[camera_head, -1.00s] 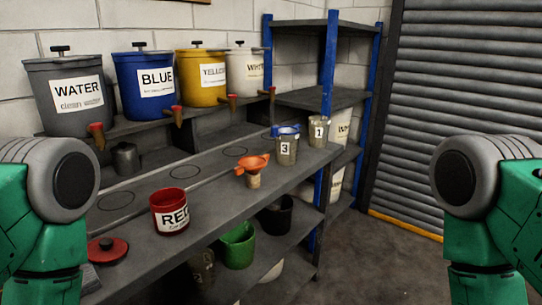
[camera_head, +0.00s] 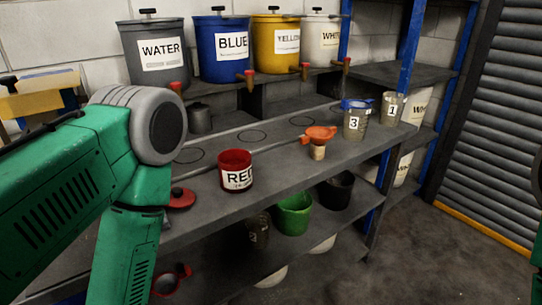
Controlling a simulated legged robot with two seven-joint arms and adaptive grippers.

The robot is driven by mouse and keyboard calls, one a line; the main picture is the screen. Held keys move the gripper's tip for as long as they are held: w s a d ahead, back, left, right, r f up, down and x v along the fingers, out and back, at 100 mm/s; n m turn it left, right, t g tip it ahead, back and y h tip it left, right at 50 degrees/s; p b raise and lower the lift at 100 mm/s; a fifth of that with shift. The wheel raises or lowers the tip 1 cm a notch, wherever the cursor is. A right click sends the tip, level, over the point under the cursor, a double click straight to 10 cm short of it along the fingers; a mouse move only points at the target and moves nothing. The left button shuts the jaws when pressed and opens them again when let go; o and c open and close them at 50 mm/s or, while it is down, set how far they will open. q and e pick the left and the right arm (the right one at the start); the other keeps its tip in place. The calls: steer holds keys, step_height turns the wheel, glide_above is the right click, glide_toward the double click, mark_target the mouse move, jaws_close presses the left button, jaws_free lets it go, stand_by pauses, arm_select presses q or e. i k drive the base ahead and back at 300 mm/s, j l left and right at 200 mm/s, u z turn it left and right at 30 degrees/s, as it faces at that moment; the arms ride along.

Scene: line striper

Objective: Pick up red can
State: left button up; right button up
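The red can (camera_head: 236,171) stands upright on the grey shelf top, open at the top, with a white label reading "RED". A red lid (camera_head: 181,199) lies on the shelf to its left, partly hidden by my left arm. My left arm fills the left side of the head view, with its forearm pointing down in front of the shelf. My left gripper is out of the frame. My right arm shows only as a sliver at the right edge, and its gripper is out of view. Nothing touches the can.
Tapped buckets, including the blue one (camera_head: 222,50), line the raised back shelf. A green bucket (camera_head: 294,214) is below. Floor is clear at right.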

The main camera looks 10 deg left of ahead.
mark_target(235, 171)
steer(key=u, duration=0.55)
steer(key=i+l+u, duration=0.3)
steer(key=l+u, duration=0.3)
steer(key=i+l+u, duration=0.15)
steer(key=l+u, duration=0.15)
steer(key=l, duration=0.25)
steer(key=l+u, duration=0.25)
steer(key=l, duration=0.15)
steer(key=i, duration=0.05)
